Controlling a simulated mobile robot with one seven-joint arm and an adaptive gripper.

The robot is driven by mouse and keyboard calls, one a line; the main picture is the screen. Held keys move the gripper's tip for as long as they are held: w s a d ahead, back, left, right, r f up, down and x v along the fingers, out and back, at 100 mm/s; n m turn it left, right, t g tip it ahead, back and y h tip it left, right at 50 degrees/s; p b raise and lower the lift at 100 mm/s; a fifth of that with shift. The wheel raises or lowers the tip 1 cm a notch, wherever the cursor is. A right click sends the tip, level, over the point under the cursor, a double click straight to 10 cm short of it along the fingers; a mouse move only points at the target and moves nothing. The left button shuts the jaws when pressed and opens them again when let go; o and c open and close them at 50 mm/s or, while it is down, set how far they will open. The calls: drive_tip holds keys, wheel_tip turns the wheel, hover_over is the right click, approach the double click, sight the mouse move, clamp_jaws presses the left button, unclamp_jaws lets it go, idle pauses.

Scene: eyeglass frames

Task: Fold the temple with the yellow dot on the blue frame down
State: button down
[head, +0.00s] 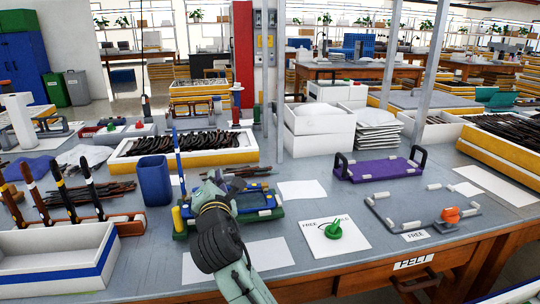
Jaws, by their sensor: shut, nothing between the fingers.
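The blue frame (262,197) lies in a dark holder with pale pads and a green edge, just right of my gripper. A thin blue upright piece (179,160) rises at the holder's left end and looks like a raised temple. My dark wrist hides the holder's near left part.
A short yellow post (177,219) stands at the holder's left end. A blue cup (155,180) stands left of it. A tray of dark frames (185,146) lies behind. A card with a green knob (334,229) and a purple tray (379,168) lie to the right.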

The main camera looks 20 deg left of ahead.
drive_tip(key=shift+b+v, duration=0.4)
drive_tip(key=shift+v, duration=2.6)
drive_tip(key=shift+r, duration=0.1)
